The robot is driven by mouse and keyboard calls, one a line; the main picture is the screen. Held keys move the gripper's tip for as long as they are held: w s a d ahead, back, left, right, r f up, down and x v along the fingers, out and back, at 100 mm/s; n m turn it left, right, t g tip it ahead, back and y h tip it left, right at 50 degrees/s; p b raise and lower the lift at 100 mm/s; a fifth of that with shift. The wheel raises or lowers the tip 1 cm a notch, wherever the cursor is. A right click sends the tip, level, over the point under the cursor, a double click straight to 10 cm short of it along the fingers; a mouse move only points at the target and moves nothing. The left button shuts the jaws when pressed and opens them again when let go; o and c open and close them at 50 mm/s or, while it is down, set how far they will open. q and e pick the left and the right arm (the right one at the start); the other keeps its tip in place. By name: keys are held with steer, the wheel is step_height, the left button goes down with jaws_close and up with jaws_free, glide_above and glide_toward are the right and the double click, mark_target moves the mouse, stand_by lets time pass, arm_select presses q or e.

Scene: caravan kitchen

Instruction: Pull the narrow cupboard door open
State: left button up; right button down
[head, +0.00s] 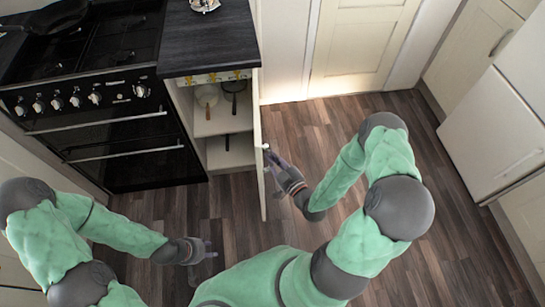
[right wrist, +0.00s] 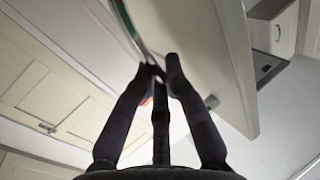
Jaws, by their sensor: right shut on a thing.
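The narrow cupboard door (head: 258,130) stands swung out from its cupboard (head: 212,127) and is seen almost edge-on in the head view. The cupboard's inside shows, with shelves and pans. In the right wrist view, the door's pale face (right wrist: 190,35) fills the upper middle. My right gripper (head: 270,158) is at the door's right side, shut on the door's handle; in the right wrist view its fingertips (right wrist: 160,68) come together at the door. The handle itself is mostly hidden. My left gripper (head: 211,249) is low over the floor, open and empty, apart from the door.
A black oven with a hob (head: 110,125) stands left of the cupboard, with a frying pan (head: 48,18) on top. A dark worktop (head: 210,45) covers the cupboard. White units (head: 495,135) stand at the right. Wooden floor (head: 325,125) is clear between.

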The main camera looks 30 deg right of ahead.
steer(key=shift+w+d+r, duration=0.1)
steer(key=shift+w+d, duration=0.05)
steer(key=shift+d, duration=0.05)
steer(key=c, duration=1.6)
jaws_free()
steer(key=shift+o, duration=0.2)
steer(key=s+d, duration=0.1)
steer(key=s, duration=1)
steer(key=shift+s+d, duration=0.3)
steer(key=shift+s, duration=0.1)
